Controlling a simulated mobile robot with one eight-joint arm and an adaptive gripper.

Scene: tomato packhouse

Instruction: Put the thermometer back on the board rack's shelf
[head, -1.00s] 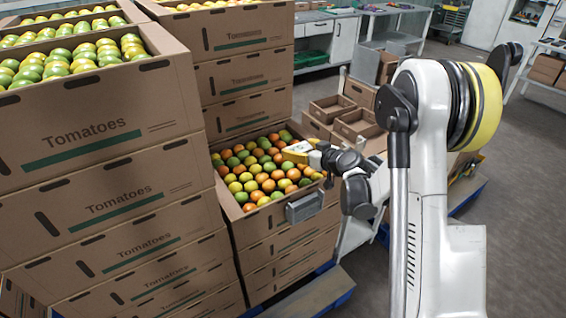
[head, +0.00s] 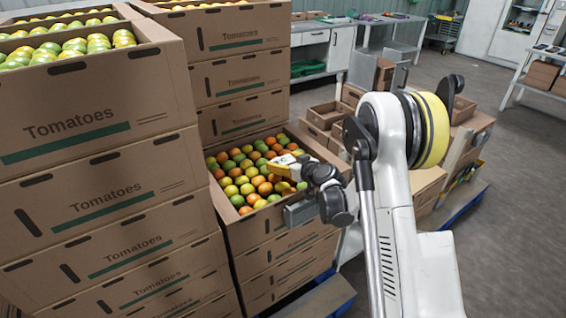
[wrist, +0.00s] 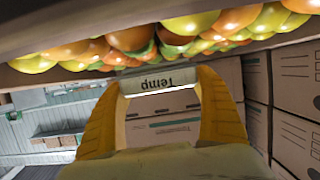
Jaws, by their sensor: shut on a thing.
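My gripper (head: 281,163) has yellow fingers and is over the front tomato box in the head view. The thermometer lies across the two fingertips. In the head view it is too small and too hidden by the fingers to make out clearly. I cannot pick out the board rack or its shelf for certain in either view.
An open box (head: 236,222) of red, yellow and green tomatoes is under my gripper, with a small grey metal tray (head: 299,213) at its front. Tall stacks of tomato cartons (head: 100,200) stand left. Benches (head: 330,22) line the back. Grey floor (head: 510,180) is clear at right.

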